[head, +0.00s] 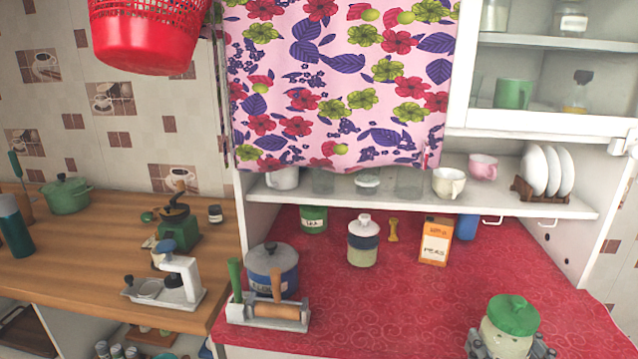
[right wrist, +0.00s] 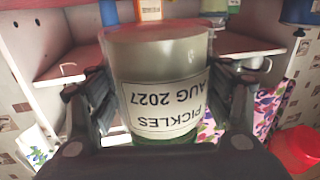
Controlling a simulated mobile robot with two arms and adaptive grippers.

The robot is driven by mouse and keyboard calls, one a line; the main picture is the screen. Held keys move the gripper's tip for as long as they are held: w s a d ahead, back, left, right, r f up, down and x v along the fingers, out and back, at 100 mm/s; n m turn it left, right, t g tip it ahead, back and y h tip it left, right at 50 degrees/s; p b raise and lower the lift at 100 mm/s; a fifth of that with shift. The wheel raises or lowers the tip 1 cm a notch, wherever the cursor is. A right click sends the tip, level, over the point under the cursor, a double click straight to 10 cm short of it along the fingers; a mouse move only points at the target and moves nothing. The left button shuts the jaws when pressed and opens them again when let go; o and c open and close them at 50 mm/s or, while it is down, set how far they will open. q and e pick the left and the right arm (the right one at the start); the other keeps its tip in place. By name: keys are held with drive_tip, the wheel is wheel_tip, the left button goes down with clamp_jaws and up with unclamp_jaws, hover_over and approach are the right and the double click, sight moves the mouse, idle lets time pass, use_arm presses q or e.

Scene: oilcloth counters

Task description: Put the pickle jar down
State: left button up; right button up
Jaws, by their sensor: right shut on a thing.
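The pickle jar (head: 508,335) is a clear jar with pale contents and a green lid, at the bottom right of the head view. It looks upright, near the front of the red counter (head: 400,310). My right gripper (head: 508,349) is shut on it, with a finger on each side. In the right wrist view the jar (right wrist: 160,65) appears upside down between the fingers (right wrist: 160,105), its label reading PICKLES AUG 2027. I cannot tell whether its base touches the counter. My left gripper is not in view.
A jar with a white lid (head: 363,245), an orange peas box (head: 435,241) and a green tin (head: 313,219) stand at the back of the red counter. A blue pot (head: 271,272) and a roller device (head: 268,314) stand left. The middle of the counter is clear.

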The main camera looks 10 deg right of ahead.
drive_tip(key=a+f, duration=0.1)
drive_tip(key=a, duration=1.5)
drive_tip(key=s+f, duration=0.3)
drive_tip(key=s, duration=0.4)
drive_tip(key=shift+s+a+y, duration=0.25)
drive_tip(key=shift+a+y, duration=0.05)
drive_tip(key=shift+a, duration=0.05)
